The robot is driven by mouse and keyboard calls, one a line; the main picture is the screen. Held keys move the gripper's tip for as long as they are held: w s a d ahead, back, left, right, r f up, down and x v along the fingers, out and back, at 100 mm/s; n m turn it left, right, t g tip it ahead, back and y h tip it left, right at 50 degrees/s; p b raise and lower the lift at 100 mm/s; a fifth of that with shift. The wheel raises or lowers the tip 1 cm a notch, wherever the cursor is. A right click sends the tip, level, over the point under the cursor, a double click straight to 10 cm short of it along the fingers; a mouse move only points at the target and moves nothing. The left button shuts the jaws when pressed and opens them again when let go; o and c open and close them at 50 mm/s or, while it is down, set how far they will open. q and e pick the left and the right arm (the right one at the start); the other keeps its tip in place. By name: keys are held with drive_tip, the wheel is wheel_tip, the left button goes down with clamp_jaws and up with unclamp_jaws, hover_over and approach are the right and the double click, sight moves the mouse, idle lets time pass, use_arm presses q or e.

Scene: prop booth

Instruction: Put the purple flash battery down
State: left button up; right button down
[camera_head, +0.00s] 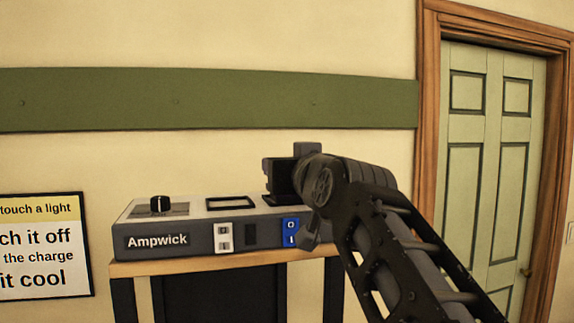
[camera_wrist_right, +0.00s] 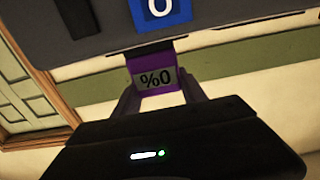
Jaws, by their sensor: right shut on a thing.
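The purple flash battery (camera_wrist_right: 150,60) shows in the right wrist view, upside down there, with a grey label reading 0%. My right gripper (camera_wrist_right: 157,86) is shut on it, one finger on each side. The battery's far end meets or overlaps the edge of the grey Ampwick unit (camera_wrist_right: 220,22); I cannot tell whether they touch. In the head view my right gripper (camera_head: 283,180) is at the right part of the top of the Ampwick unit (camera_head: 200,236). The battery is not distinguishable there, hidden by the gripper. My left gripper is not in view.
The unit stands on a wooden-topped stand (camera_head: 200,265). A sign (camera_head: 42,247) hangs at left, and a door (camera_head: 485,140) is at right.

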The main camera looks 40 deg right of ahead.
drive_tip(key=shift+f, duration=0.2)
drive_tip(key=c, duration=0.6)
unclamp_jaws()
drive_tip(key=shift+c, duration=0.2)
drive_tip(key=shift+r, duration=0.15)
drive_tip(key=shift+r, duration=0.15)
drive_tip(key=b+v, duration=0.5)
drive_tip(key=v, duration=0.7)
